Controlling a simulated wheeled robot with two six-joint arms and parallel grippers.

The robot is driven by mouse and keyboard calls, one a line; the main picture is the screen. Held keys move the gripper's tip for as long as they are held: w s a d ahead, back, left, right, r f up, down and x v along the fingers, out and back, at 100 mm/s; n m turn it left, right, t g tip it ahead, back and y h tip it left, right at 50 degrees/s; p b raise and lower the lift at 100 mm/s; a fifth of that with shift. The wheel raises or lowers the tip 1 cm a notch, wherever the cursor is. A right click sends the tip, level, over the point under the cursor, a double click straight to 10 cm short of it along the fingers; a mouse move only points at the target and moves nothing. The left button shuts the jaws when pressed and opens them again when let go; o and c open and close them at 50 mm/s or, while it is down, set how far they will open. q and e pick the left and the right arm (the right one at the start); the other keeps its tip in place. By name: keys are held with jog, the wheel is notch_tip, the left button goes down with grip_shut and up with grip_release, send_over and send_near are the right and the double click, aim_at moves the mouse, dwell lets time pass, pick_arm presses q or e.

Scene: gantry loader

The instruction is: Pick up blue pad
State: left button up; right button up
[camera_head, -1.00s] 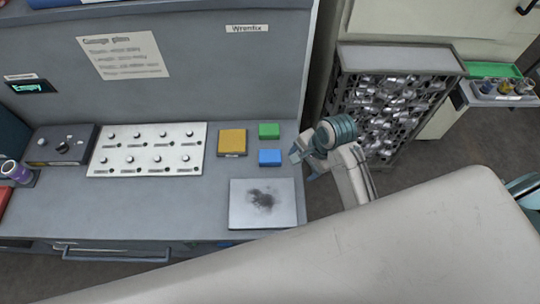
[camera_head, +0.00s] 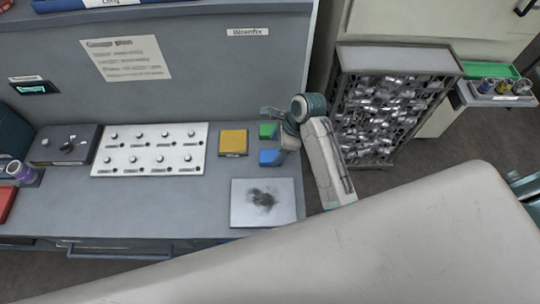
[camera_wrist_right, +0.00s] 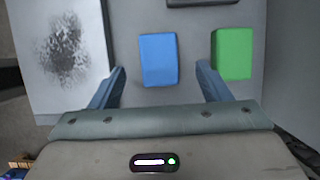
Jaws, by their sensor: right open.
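The blue pad (camera_head: 269,157) lies on the grey bench, partly covered by my right gripper in the head view. In the right wrist view the blue pad (camera_wrist_right: 159,60) lies flat between and ahead of the two fingers. My right gripper (camera_wrist_right: 160,78) is open and empty, and the right finger is close to the green pad (camera_wrist_right: 232,54). In the head view my right gripper (camera_head: 270,133) is over the green pad (camera_head: 267,131) and blue pad. My left gripper is not in view.
A yellow pad (camera_head: 233,141) lies left of the blue pad. A smudged light plate (camera_head: 245,210) lies in front. A white panel with several knobs (camera_head: 150,149) is further left. A rack of metal parts (camera_head: 401,50) stands beyond the bench's right side.

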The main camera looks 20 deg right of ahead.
aim_at(270, 155)
jog(key=p+x, duration=0.1)
jog(key=x, duration=0.2)
jog(key=shift+s+f, duration=0.1)
jog(key=shift+f, duration=0.2)
jog(key=shift+a+f, duration=0.15)
jog(key=shift+f, duration=0.25)
jog(key=shift+c, duration=0.4)
jog(key=c, duration=1)
jog(key=shift+r, duration=0.1)
